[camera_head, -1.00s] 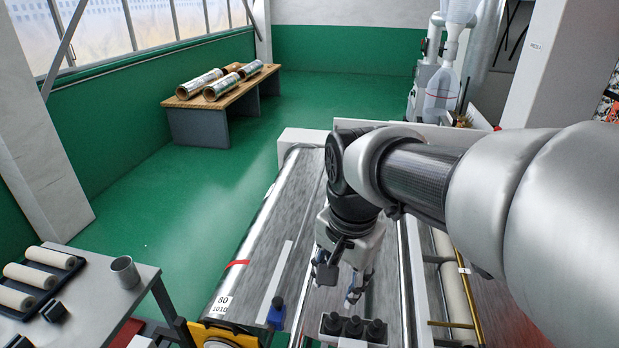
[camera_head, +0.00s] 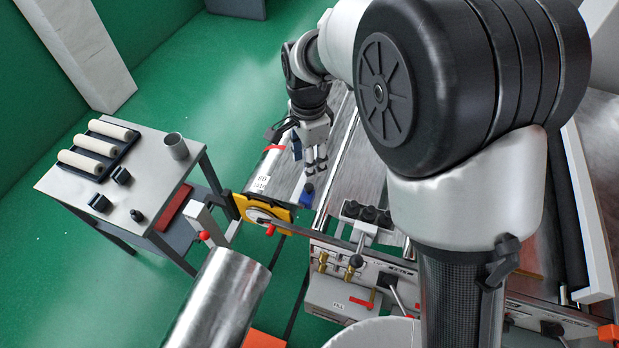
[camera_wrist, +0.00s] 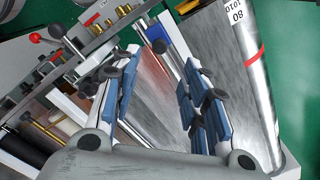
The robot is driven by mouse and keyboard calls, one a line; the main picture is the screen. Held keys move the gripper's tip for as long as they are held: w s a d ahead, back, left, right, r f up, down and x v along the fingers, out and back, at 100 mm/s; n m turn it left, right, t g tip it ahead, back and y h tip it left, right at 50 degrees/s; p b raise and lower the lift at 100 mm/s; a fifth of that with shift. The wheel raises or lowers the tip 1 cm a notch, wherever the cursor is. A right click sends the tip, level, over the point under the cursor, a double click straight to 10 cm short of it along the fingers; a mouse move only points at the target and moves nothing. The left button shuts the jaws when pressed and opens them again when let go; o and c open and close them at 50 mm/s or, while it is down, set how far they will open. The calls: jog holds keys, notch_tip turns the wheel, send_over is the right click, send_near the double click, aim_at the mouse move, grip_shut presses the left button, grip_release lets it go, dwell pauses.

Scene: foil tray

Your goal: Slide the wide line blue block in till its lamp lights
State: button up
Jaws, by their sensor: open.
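The blue block (camera_head: 307,198) sits by the near end of the metal roller, beside the yellow piece; a dark knob tops it. It also shows in the wrist view (camera_wrist: 159,46), at the top centre beyond the fingertips. My gripper (camera_head: 315,165) points down just behind and above the block, apart from it. In the wrist view the blue-padded fingers (camera_wrist: 161,72) are spread wide with nothing between them. I cannot make out a lamp for the block.
The roller (camera_head: 268,170) carries a red band and number label. A yellow plate with a disc (camera_head: 264,212) stands at its near end. Several black knobs (camera_head: 367,213) stand right of the block. A side table (camera_head: 70,190) with white rolls and a cup is at left.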

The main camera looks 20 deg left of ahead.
aim_at(309, 186)
notch_tip(309, 186, down, 10)
jog(key=shift+r+p, duration=0.1)
jog(key=shift+p, duration=0.25)
grip_shut()
dwell(0.5)
